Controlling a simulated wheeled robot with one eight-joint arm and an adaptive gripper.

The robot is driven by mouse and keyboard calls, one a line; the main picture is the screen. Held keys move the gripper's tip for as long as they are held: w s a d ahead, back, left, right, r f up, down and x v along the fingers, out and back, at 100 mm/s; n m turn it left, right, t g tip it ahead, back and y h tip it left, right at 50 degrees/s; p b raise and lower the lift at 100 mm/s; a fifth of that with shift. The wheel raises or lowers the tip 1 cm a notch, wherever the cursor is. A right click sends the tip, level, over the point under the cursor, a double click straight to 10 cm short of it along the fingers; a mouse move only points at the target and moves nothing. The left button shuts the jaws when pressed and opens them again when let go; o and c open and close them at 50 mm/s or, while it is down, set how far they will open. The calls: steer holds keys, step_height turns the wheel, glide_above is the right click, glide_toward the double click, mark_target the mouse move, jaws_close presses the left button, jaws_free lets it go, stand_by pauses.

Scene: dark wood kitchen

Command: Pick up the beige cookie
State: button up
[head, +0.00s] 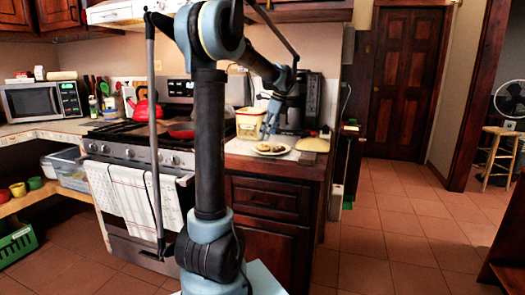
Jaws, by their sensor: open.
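A plate (257,154) with small cookie-like items (270,148) sits on the white counter right of the stove. The items are too small for me to tell which one is the beige cookie. A larger, flat beige object (313,145) lies on the counter to the right of the plate. My gripper (269,129) hangs above the back of the plate with its light blue fingers pointing down. It is open, and I see nothing held in it.
A beige tub (249,123) stands behind the plate, with a dark appliance (302,103) behind my gripper. The stove (150,135) with a red kettle (146,111) is on the left. The tiled floor on the right is clear up to the stool (497,157).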

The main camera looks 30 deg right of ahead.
mark_target(264, 146)
steer(key=shift+s+x, duration=0.25)
steer(key=shift+x, duration=1.2)
steer(key=shift+s+x, duration=0.2)
steer(key=shift+x, duration=1.3)
steer(key=shift+f, duration=0.1)
steer(key=c, duration=0.9)
